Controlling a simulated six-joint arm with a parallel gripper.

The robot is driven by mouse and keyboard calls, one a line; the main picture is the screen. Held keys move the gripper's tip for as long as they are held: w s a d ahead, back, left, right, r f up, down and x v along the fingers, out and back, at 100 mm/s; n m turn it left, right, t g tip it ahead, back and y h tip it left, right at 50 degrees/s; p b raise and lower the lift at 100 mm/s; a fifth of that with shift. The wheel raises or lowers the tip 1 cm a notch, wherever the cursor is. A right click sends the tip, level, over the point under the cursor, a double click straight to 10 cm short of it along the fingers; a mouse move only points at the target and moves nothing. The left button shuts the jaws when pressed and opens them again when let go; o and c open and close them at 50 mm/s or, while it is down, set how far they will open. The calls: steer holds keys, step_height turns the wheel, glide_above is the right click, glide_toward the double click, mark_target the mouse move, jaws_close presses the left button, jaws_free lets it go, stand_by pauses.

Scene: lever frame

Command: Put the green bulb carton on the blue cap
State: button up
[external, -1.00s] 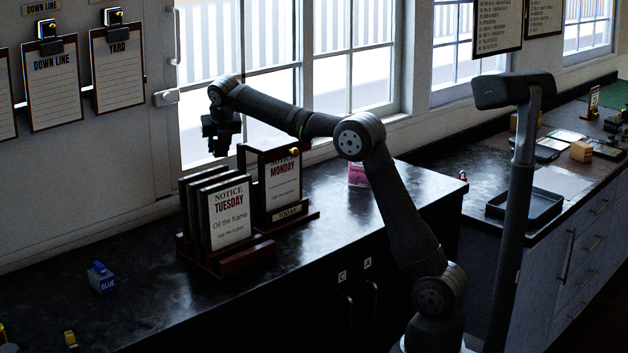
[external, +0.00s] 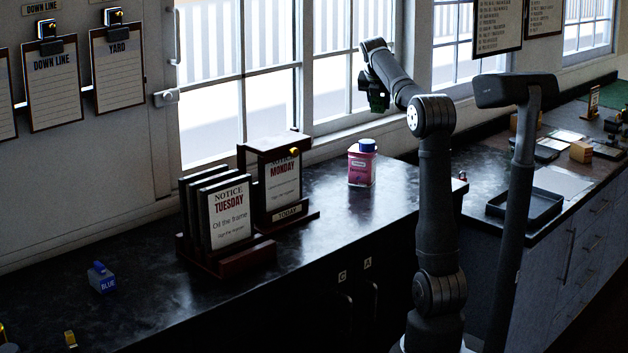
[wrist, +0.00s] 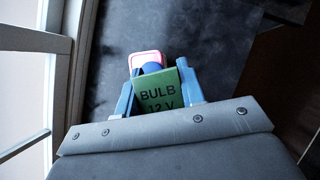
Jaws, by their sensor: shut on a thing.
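The green bulb carton (wrist: 159,92), lettered BULB 12 V, is between the blue fingers of my gripper (wrist: 156,88) in the wrist view. My gripper is shut on it. In the external view my gripper (external: 375,96) hangs in the air above the counter, above a pink container (external: 361,170) with a blue cap (external: 367,146). There is a clear gap between gripper and cap. In the wrist view the pink container (wrist: 147,58) and part of its blue cap (wrist: 152,68) show just beyond the carton, which hides the rest of the cap.
A notice rack (external: 228,250) and a Monday notice stand (external: 280,190) stand left of the pink container. A small blue item marked BLUE (external: 101,278) sits further left. The window is close behind the gripper. The counter around the container is clear.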

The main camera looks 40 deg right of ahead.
steer(key=s+d+m, duration=0.1)
steer(key=s+d, duration=0.4)
steer(key=s, duration=0.1)
glide_above(368, 140)
steer(key=shift+g, duration=0.4)
steer(key=f, duration=0.6)
steer(key=shift+s+a, duration=0.1)
steer(key=shift+s, duration=0.1)
steer(key=shift+w+f, duration=0.1)
steer(key=shift+f, duration=1.85)
steer(key=shift+f, duration=0.2)
steer(key=o, duration=1)
